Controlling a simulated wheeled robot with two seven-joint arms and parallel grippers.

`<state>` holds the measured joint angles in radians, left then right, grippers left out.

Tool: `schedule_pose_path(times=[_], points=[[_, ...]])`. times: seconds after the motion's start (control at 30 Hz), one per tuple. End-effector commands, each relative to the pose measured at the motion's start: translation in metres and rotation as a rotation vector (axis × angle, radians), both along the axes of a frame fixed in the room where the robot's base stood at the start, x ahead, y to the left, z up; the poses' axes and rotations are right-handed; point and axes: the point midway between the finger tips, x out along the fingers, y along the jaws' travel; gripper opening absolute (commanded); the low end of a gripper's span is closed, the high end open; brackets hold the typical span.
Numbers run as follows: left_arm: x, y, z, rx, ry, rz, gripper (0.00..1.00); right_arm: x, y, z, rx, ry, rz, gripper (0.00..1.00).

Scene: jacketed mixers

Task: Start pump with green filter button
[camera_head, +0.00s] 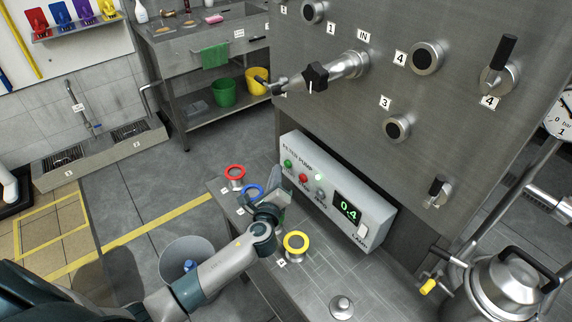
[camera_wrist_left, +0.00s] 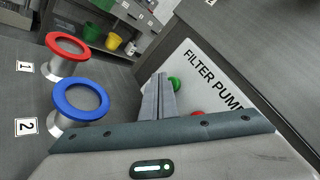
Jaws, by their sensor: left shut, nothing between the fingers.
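The filter pump is a grey box (camera_head: 375,222) on the bench under the steel panel; its sloped face also shows in the left wrist view (camera_wrist_left: 205,62). Its green button (camera_head: 288,164) sits at the left end of the face, with a red button (camera_head: 303,177) to its right. The display reads 0.4 in green. My left gripper (camera_head: 280,203) is shut and empty, in front of the box's left part. In the left wrist view, its closed fingers (camera_wrist_left: 160,84) appear just left of the green button (camera_wrist_left: 176,83), partly overlapping it; contact cannot be told. My right gripper is not in view.
Red (camera_head: 235,172), blue (camera_head: 252,191) and yellow (camera_head: 295,242) ringed ports stand on the bench near my left arm. Valve handles and pipe ends stick out of the steel panel (camera_head: 440,100) above the pump. A steel vessel (camera_head: 497,285) stands at the lower right.

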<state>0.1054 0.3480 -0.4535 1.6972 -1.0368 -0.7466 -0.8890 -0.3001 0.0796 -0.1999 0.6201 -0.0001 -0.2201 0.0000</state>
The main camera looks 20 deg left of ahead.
Motion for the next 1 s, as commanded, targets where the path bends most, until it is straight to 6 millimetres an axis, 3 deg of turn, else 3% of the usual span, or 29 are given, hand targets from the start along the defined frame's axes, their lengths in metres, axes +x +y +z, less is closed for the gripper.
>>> schedule_pose_path(times=[0.37, 1.0], points=[[-0.002, 0.001, 0.0, 0.0, 0.001, 0.001, 0.0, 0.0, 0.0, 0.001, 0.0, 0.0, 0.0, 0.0], [-0.042, 0.025, 0.0, 0.0, 0.0, 0.001, 0.0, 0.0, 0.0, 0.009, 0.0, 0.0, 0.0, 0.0]])
